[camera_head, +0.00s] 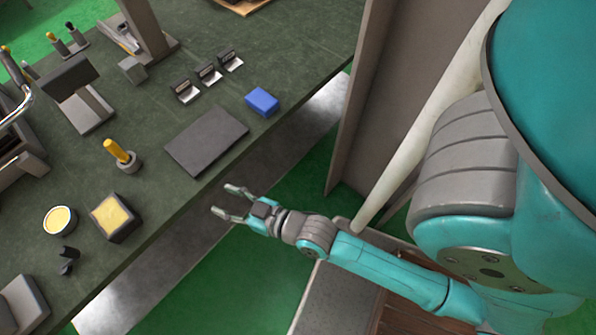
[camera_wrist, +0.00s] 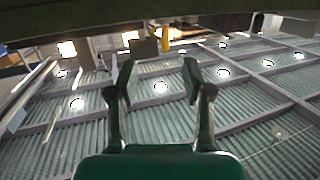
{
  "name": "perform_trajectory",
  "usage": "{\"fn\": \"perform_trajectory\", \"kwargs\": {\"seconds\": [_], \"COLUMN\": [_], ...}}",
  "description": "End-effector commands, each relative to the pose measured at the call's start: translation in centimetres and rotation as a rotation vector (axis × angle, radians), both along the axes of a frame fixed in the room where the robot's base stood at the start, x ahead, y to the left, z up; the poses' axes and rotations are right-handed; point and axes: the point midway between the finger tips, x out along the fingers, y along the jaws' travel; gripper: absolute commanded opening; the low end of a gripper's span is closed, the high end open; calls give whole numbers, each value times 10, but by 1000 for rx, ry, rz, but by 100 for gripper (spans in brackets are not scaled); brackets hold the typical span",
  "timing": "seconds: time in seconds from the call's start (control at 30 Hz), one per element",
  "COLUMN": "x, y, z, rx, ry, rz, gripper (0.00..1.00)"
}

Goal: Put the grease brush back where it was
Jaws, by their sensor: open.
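A brush-like tool with a yellow handle (camera_head: 114,149), which looks like the grease brush, stands tilted in a small round grey holder (camera_head: 129,163) on the dark green bench top. Its bristle end is hidden in the holder. My gripper (camera_head: 222,200) is open and empty, off the bench's front edge and to the right of the brush, apart from it. In the wrist view my gripper (camera_wrist: 157,72) also shows open with nothing between the fingers. A small yellow upright shape (camera_wrist: 165,38) shows beyond the fingers; I cannot tell if it is the brush.
A flat dark plate (camera_head: 207,140) lies near the bench edge, with a blue block (camera_head: 262,101) beside it. A round yellow-topped tin (camera_head: 60,220) and a square yellow-filled box (camera_head: 113,217) stand left of my gripper. Small black clips (camera_head: 208,74) sit farther back. A grey post (camera_head: 352,95) rises at right.

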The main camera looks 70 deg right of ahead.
Motion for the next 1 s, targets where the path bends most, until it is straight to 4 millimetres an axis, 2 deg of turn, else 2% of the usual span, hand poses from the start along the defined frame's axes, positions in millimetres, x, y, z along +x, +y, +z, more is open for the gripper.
{"fn": "perform_trajectory", "kwargs": {"seconds": [0.03, 0.2, 0.5, 0.6, 0.73, 1.0], "x": [-21, -83, -177, -199, -217, -224], "y": [1, 2, 5, 6, 7, 8], "z": [-4, -3, 19, 30, 40, 45], "rx": [0, -5, -15, -16, -17, -18], "ry": [18, 55, 114, 126, 137, 141], "rz": [-4, -12, -6, 1, 7, 11], "gripper": [50, 50, 50, 50, 50, 50]}}
